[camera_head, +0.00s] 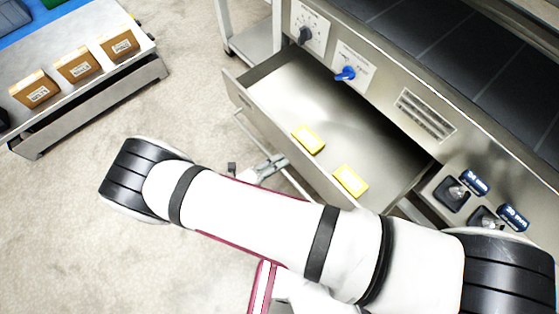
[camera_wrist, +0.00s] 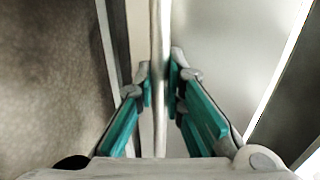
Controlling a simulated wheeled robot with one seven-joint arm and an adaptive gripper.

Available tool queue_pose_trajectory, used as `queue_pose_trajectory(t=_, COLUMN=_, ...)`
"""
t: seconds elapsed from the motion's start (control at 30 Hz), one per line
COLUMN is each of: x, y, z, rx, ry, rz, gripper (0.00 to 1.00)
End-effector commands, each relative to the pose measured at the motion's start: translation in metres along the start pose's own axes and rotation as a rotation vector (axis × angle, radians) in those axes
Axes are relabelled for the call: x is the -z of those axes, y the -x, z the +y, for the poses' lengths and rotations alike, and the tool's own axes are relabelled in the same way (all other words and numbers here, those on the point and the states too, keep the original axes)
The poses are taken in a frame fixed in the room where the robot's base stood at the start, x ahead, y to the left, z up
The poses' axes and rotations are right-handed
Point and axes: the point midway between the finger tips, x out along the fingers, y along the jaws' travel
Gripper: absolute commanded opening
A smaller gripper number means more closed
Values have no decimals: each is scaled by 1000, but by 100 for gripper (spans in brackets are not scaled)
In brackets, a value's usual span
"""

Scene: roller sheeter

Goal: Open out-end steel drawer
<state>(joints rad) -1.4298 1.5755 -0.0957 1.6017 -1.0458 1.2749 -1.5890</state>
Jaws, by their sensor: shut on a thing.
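The steel drawer (camera_head: 290,90) stands pulled out from the grey machine in the head view. Two yellow blocks (camera_head: 308,139) (camera_head: 350,181) lie inside it. A thin bar handle (camera_head: 245,128) runs along the outside of its front. My gripper (camera_head: 268,168) is at the middle of this handle, partly hidden by my arm. In the wrist view, my gripper (camera_wrist: 160,90) has its teal fingers on both sides of the upright bar (camera_wrist: 160,30), shut on it. The drawer's near right corner is close to my arm.
The machine front carries a blue knob (camera_head: 345,74), a dark knob (camera_head: 305,36) and a vent (camera_head: 425,114). A side bench (camera_head: 100,80) with brown boxes stands at the left. Carpeted floor (camera_head: 190,90) between is clear.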

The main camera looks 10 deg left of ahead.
Motion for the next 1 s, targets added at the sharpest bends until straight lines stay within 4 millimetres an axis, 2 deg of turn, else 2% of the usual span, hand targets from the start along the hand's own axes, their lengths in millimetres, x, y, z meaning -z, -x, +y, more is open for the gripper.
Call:
queue_pose_trajectory(t=0.13, x=-2, y=0, z=1, rx=-5, ry=-2, rz=-2, gripper=0)
queue_pose_trajectory(t=0.17, x=-2, y=0, z=1, rx=-5, ry=-2, rz=-2, gripper=17)
queue_pose_trajectory(t=0.2, x=-1, y=0, z=1, rx=-5, ry=-2, rz=-2, gripper=26)
queue_pose_trajectory(t=0.23, x=-1, y=0, z=1, rx=-4, ry=-2, rz=-2, gripper=31)
queue_pose_trajectory(t=0.53, x=-1, y=1, z=0, rx=-2, ry=-1, rz=-1, gripper=31)
queue_pose_trajectory(t=0.67, x=-1, y=9, z=1, rx=-3, ry=-2, rz=-2, gripper=31)
queue_pose_trajectory(t=0.77, x=-1, y=24, z=1, rx=-5, ry=-2, rz=-3, gripper=31)
queue_pose_trajectory(t=1.0, x=-1, y=74, z=1, rx=-5, ry=-3, rz=-3, gripper=31)
